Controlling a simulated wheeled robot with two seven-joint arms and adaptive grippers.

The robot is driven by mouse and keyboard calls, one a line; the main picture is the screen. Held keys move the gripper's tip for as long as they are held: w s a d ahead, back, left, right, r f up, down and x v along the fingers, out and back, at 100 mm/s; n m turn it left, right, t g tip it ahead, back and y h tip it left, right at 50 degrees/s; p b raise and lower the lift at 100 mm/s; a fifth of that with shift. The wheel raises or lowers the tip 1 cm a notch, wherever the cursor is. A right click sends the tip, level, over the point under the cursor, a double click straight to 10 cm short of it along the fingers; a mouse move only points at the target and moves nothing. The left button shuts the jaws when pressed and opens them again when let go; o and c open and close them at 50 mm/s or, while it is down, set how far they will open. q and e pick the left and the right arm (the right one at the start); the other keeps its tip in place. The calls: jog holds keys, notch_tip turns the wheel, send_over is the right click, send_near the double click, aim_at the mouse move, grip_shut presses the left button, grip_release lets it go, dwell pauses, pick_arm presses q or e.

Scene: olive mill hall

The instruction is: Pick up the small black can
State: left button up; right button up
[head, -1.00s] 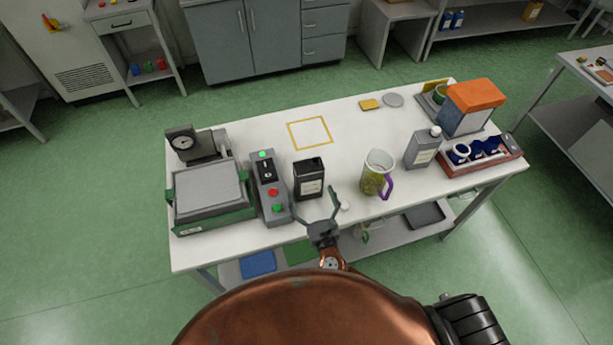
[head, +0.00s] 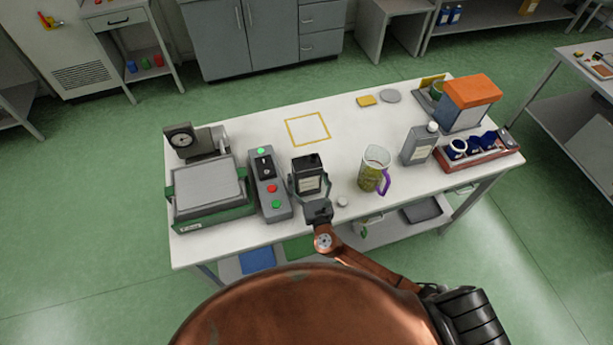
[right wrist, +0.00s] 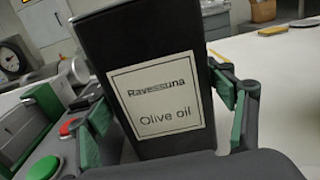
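The small black can (head: 305,165) stands upright near the front of the white table, with a white label facing me. In the right wrist view the can (right wrist: 145,40) fills the middle, and its label reads "Ravessuna Olive oil". My right gripper (head: 309,187) is low at the can's front, with one finger on each side of it. In the right wrist view the gripper's green-padded fingers (right wrist: 165,112) look spread around the can; a narrow gap seems to show at the right finger. Contact at the left finger is unclear. My left gripper is not in view.
A control box (head: 269,184) with buttons stands close left of the can. A small white knob (head: 343,201) and a mug (head: 371,171) with a purple handle are to the right. A grey bottle (head: 419,146) stands further right. A yellow square outline (head: 307,116) behind is empty.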

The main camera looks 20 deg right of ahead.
aim_at(309, 178)
jog(key=c, duration=1.3)
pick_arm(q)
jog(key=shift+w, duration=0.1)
pick_arm(e)
jog(key=shift+r, duration=0.25)
jog(key=shift+r, duration=1.35)
jog(key=shift+s+r+p, duration=0.2)
jog(key=shift+r+p, duration=0.05)
jog(key=shift+p, duration=0.05)
jog(key=s+r, duration=0.2)
jog(key=s+d+r+p, duration=0.1)
jog(key=s+r, duration=0.1)
jog(key=r, duration=0.1)
jog(key=shift+s+r, duration=0.25)
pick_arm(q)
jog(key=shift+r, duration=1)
pick_arm(e)
jog(key=shift+s+d+r, duration=0.3)
jog(key=shift+s+r, duration=0.35)
jog(key=shift+s, duration=0.8)
jog(key=shift+s+d+r, duration=0.3)
jog(key=shift+s+r, duration=0.3)
jog(key=shift+s, duration=0.8)
jog(key=shift+s+d+r, duration=0.3)
jog(key=shift+s+r, duration=0.35)
jog(key=shift+s, duration=0.8)
